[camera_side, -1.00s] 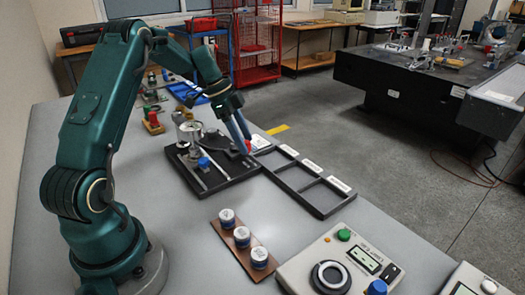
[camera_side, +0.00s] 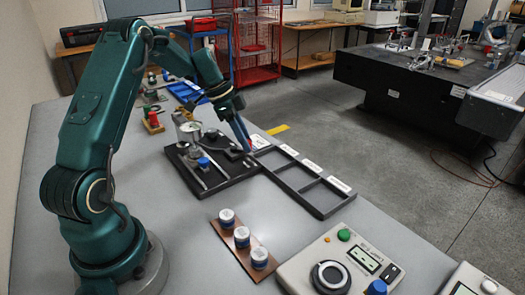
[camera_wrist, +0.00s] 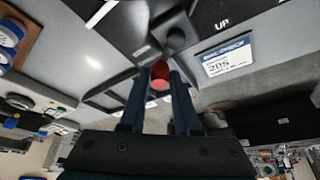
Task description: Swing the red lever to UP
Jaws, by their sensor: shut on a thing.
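The red lever's round red knob (camera_wrist: 160,76) sits between my fingertips in the wrist view, with a dark shaft and hub just beyond it. My gripper (camera_wrist: 158,84) is shut on this knob. In the side view my gripper (camera_side: 247,149) reaches down to the right edge of the black fixture board (camera_side: 236,183), and its fingers mostly hide the knob. The white word UP (camera_wrist: 222,23) shows on the dark board, to the right of the hub in the wrist view.
A white label card (camera_wrist: 226,57) lies beside the board. An empty dark compartment tray (camera_side: 305,183) adjoins it on the right. Several white-and-blue pots (camera_side: 242,237) stand on a brown strip nearer the camera. A control box (camera_side: 340,265) is at front right.

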